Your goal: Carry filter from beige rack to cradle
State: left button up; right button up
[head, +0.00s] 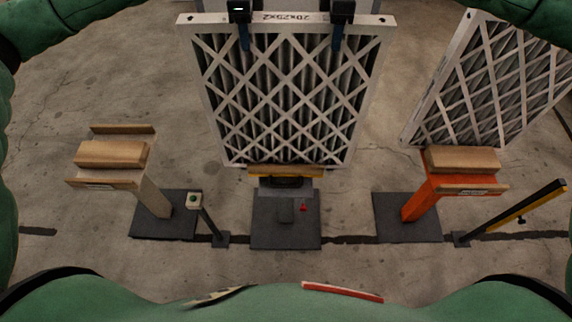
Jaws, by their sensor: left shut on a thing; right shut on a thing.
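A large white-framed filter (288,95) with a criss-cross lattice and the marking 20x25x2 hangs upright in front of me. My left gripper (244,38) is shut on the left part of its top edge. My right gripper (337,38) is shut on the right part. The beige rack (150,196) stands at left with a bare wooden top. A central stand (285,188) with a yellowish edge, likely the cradle, is just below the filter's bottom edge in the picture. I cannot tell whether they touch.
A short post with a green button (195,200) stands left of the central stand. A yellow and black angled bar (520,212) is at far right.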

pick_arm(q)
jog(key=o, duration=1.2)
pick_arm(e)
jog(key=o, duration=1.2)
pick_arm(q)
notch_tip(320, 180, up, 12)
jog(key=shift+f, duration=0.1)
pick_arm(e)
notch_tip(320, 180, up, 12)
jog(key=shift+f, duration=0.15)
